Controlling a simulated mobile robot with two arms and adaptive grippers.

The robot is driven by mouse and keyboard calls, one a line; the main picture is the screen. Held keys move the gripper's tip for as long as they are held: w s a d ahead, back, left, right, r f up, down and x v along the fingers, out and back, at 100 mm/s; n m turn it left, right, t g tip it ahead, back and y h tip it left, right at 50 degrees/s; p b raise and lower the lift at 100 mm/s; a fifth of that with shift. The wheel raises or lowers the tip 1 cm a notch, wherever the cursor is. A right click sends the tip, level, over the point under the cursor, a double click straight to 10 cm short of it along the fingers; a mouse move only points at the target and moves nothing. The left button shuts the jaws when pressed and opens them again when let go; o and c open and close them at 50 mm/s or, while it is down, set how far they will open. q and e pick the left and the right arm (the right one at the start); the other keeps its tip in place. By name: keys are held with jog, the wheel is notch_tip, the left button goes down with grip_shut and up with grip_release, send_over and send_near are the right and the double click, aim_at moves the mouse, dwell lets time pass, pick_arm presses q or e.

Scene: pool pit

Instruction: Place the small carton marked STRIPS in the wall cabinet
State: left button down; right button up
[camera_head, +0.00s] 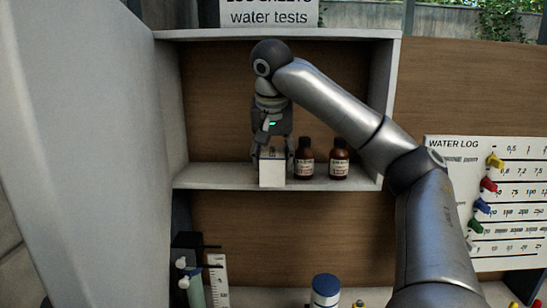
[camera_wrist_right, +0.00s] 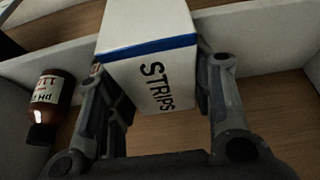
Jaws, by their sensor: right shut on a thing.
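The small white carton marked STRIPS (camera_wrist_right: 152,60) has a blue band and sits between the fingers of my right gripper (camera_wrist_right: 160,90) in the right wrist view. In the head view the carton (camera_head: 272,172) is at the upper shelf of the open wall cabinet (camera_head: 190,178), left of two brown bottles. My right gripper (camera_head: 272,150) reaches down on it from above and is shut on it. I cannot tell whether the carton's base touches the shelf. My left gripper is not in view.
Two brown bottles (camera_head: 339,158) stand on the same shelf, close to the right of the carton. A pale door or panel (camera_head: 75,150) fills the left. A WATER LOG board (camera_head: 485,200) hangs at the right. A blue-capped container (camera_head: 325,290) stands below.

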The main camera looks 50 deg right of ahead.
aim_at(273, 148)
jog(key=shift+w+d+r+p, duration=0.25)
jog(key=shift+w+d+p, duration=0.2)
jog(key=shift+w+d, duration=0.75)
jog(key=shift+d, duration=0.25)
jog(key=d+p, duration=0.1)
jog(key=w+d+p, duration=0.1)
jog(key=shift+w+d+r+p, duration=0.15)
jog(key=shift+w+p, duration=0.15)
jog(key=shift+p+x, duration=0.45)
jog(key=shift+x, duration=0.5)
jog(key=shift+w+d+f, duration=0.1)
jog(key=shift+f, duration=0.1)
jog(key=shift+f, duration=0.15)
jog(key=o, duration=0.9)
jog(key=shift+c, duration=0.2)
